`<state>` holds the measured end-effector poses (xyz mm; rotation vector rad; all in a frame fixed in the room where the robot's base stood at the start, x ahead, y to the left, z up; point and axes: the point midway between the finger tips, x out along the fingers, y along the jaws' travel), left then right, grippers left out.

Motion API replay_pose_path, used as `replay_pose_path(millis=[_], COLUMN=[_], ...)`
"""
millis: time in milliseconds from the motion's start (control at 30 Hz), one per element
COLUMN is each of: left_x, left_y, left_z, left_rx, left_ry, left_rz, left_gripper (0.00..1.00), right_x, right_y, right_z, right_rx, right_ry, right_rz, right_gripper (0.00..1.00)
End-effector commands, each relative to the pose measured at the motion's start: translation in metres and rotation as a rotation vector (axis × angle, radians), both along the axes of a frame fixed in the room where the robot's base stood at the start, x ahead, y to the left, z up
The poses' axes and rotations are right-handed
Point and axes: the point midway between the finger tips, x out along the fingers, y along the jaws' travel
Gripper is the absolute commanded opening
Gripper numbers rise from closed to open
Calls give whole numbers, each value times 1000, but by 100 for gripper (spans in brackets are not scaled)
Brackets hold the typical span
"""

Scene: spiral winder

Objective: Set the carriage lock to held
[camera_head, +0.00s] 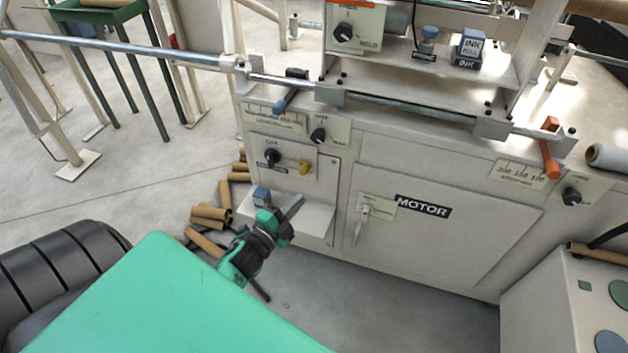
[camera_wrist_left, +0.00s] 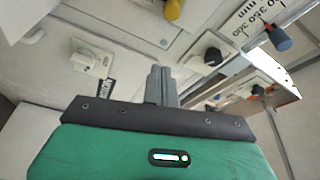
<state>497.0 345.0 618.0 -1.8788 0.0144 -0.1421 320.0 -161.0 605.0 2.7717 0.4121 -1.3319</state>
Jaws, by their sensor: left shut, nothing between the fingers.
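The carriage (camera_head: 420,75) sits across the front rail at the top of the machine. A black knob (camera_head: 344,32) on its white plate points sideways, beside small lettering that may read "HELD"; I cannot read it surely. My left gripper (camera_head: 292,208) is shut and empty, low in front of the cabinet, below and left of that knob and well apart from it. In the left wrist view, its closed grey fingers (camera_wrist_left: 160,84) point toward the cabinet front and touch nothing. My right gripper is not in view.
Another black knob (camera_head: 319,135) and a blue handle (camera_head: 285,100) are on the cabinet's upper left. A yellow knob (camera_head: 305,167) is lower. An orange handle (camera_head: 551,150) hangs at the right. A small shelf (camera_head: 310,222) juts out near my gripper. Cardboard tubes (camera_head: 209,214) lie on the floor.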

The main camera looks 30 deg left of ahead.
Motion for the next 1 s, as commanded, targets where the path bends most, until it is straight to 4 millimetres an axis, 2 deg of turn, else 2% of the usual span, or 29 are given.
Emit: replay_pose_path(millis=[367, 533, 667, 1000], left_x=[0, 7, 24, 83], left_y=[0, -1, -2, -7], left_z=[4, 5, 7, 13], left_rx=[10, 9, 10, 11], left_ry=[-12, -13, -15, -14], left_rz=[-3, -4, -3, -2], left_gripper=[0, 0, 0, 0], right_x=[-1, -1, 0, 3], right_y=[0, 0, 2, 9], right_z=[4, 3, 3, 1], right_rx=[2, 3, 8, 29], right_ry=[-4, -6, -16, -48], right_rz=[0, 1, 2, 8], right_gripper=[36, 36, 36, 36])
